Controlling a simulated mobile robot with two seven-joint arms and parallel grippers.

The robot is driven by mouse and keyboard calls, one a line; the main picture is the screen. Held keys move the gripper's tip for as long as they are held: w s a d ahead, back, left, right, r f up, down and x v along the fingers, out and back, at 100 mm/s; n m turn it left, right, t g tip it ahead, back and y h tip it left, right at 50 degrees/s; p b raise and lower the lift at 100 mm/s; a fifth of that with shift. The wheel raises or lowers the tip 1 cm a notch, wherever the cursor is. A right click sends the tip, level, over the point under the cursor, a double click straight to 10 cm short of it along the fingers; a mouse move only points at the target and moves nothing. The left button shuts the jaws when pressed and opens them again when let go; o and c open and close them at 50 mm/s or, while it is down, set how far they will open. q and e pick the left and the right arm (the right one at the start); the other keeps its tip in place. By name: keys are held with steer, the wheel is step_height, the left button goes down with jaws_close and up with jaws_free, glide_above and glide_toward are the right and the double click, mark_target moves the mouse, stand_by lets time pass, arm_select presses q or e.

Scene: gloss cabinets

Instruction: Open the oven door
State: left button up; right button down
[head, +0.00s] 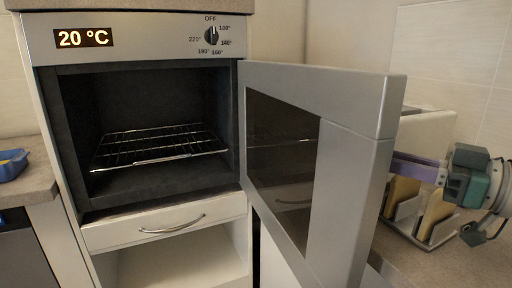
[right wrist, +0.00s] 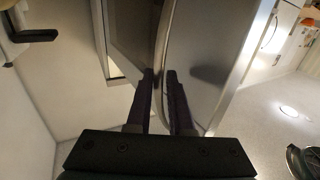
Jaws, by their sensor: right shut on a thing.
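The oven (head: 140,125) has a dark open cavity with a wire rack (head: 160,145) inside. Its grey door (head: 345,190), with a dark glass pane, is hinged at the right side of the opening and stands swung wide open toward me. My right gripper (head: 410,168) comes in from the right, behind the door in the head view, its fingertips partly hidden there. My left gripper is not in view.
A stand with tan boards (head: 435,215) is on the counter beside the door, close under my right gripper. A white box-like item (head: 425,130) stands behind it. A drawer (head: 165,222) is below the oven. A blue container (head: 12,165) is at far left.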

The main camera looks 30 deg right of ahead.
steer(key=shift+d, duration=0.1)
steer(key=c, duration=0.8)
jaws_free()
steer(key=shift+w, duration=0.1)
steer(key=p+v, duration=0.3)
steer(key=v, duration=0.7)
